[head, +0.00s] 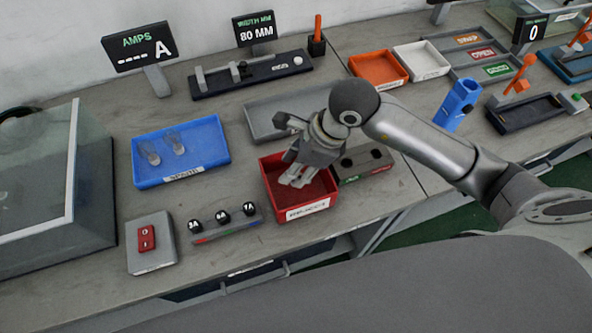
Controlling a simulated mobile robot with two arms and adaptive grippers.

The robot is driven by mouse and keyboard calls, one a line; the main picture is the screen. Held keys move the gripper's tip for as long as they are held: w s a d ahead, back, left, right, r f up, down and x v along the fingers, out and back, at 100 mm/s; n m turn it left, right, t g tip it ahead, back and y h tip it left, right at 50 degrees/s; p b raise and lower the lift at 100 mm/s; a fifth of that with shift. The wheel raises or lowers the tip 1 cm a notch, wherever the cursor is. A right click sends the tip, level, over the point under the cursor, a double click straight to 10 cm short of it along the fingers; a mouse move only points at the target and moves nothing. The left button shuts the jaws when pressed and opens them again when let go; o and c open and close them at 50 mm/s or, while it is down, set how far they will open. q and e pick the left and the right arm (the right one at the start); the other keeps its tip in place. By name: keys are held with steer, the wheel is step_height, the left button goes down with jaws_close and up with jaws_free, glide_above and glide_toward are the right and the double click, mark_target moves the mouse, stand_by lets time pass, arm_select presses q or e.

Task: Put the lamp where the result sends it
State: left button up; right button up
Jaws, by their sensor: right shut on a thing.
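My right gripper (298,176) reaches down into the red bin (301,213), whose label appears to read reject. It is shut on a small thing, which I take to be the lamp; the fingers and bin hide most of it. I cannot tell whether it touches the bin floor. Two clear glass lamps (165,148) stand in the blue tray (180,184) to the left. The amps display (139,47) shows dashes and an A. My left gripper is not in view.
A grey tray (262,128) lies behind the red bin, and a block with two dark holes (362,163) stands to its right. A glass-sided case (70,180) fills the far left.

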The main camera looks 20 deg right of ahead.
step_height(320, 180, down, 3)
steer(key=shift+p, duration=0.6)
steer(key=shift+f, duration=0.15)
steer(key=shift+w+f, duration=0.1)
steer(key=shift+f, duration=0.15)
steer(key=o, duration=0.9)
